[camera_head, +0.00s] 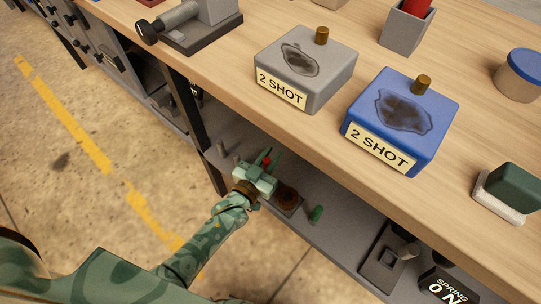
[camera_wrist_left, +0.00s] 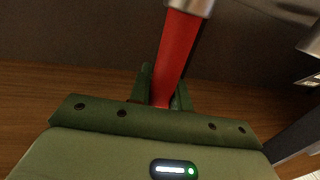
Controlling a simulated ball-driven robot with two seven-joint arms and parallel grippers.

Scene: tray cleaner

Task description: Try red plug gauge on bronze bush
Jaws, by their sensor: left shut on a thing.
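My left gripper (camera_head: 265,160) reaches into the shelf under the bench and is shut on the red plug gauge (camera_head: 267,161). In the left wrist view the gauge's red handle (camera_wrist_left: 178,50) stands between the two green fingers, with a metal end at the top of the picture. The bronze bush (camera_head: 288,196) appears as a brown round piece on a grey base on the shelf, just right of and below the gripper. The gripper partly hides that base. The gauge is apart from the bush as far as I can see. My right gripper is not in view.
A green-handled piece (camera_head: 316,213) stands on the grey shelf (camera_head: 335,243) right of the bush. A grey fixture (camera_head: 385,262) is farther right. The wooden bench top (camera_head: 230,60) overhangs the shelf and carries a grey box (camera_head: 318,75) and a blue box (camera_head: 425,95).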

